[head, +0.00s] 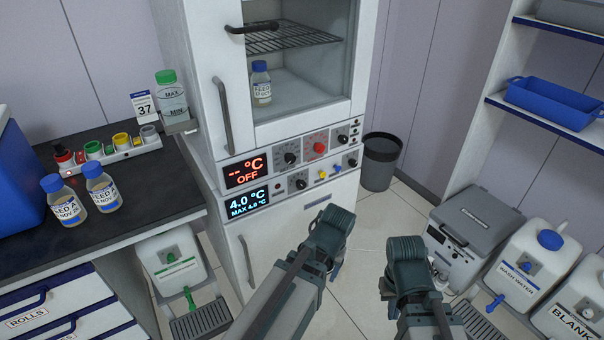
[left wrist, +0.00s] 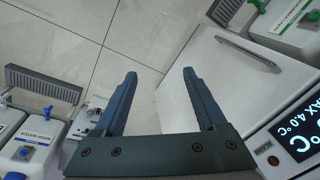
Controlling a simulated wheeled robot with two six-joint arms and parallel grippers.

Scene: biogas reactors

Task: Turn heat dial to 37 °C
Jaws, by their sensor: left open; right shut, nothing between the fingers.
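The white cabinet (head: 205,100) has two control strips below its glass door. The upper strip has a red display (head: 245,171) reading "-- °C OFF". Beside it are a black dial (head: 290,158) and a red dial (head: 319,148); their scale marks are too small to read, and I cannot tell which is the heat dial. A card (head: 144,107) on the left shows 37. My right gripper (head: 386,288) is shut and empty, low in front of the cabinet. My left gripper (left wrist: 159,74) is open and empty in the left wrist view, apart from the dials.
The lower strip has a blue display (head: 248,203) reading 4.0 °C, plus another black dial (head: 300,184). A handle (head: 223,115) sticks out from the door. A grey bin (head: 381,160) stands right of the cabinet. A wash water canister (head: 530,262) stands at right.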

